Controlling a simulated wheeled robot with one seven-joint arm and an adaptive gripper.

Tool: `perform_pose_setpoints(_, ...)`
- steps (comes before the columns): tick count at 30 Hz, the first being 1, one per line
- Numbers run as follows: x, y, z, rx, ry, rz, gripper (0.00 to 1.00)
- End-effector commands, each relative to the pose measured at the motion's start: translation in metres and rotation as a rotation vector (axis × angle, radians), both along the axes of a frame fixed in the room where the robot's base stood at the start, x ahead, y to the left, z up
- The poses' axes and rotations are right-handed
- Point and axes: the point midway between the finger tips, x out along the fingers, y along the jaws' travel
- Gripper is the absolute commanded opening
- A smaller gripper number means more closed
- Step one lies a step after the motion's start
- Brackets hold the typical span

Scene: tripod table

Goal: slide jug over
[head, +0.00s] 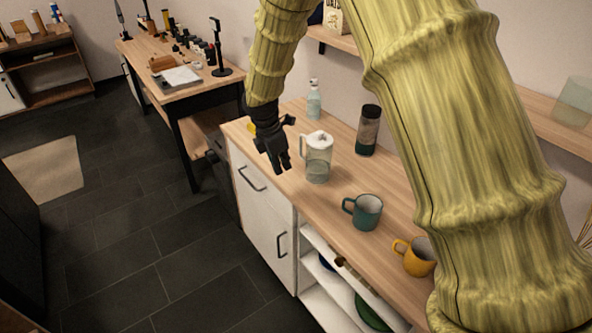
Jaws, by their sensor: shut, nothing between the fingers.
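The jug (318,160) is a clear pitcher with a white lid, standing upright on the wooden counter (290,187). Its handle is on its left side. My gripper (281,166) is shut and empty, pointing down just left of the jug's handle. I cannot tell whether the fingers touch the jug.
A teal mug (363,212) and a yellow mug (413,257) stand nearer on the counter. A dark-lidded tumbler (368,130) stands right of the jug, and a pale bottle (314,100) behind it. The counter's front edge runs close by my gripper. A yellow object shows partly behind my gripper.

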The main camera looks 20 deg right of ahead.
Motion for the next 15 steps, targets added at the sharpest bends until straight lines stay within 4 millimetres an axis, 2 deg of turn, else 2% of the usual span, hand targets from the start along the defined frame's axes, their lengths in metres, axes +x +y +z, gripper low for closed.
perform_pose_setpoints(2,0.006,0.002,0.013,-0.017,0.001,0.031,0.0)
perform_pose_setpoints(5,0.009,0.001,0.016,-0.025,0.006,0.049,0.0)
perform_pose_setpoints(8,0.009,0.0,0.01,-0.027,0.008,0.051,0.0)
perform_pose_setpoints(15,0.011,-0.008,-0.022,-0.026,0.008,0.049,0.0)
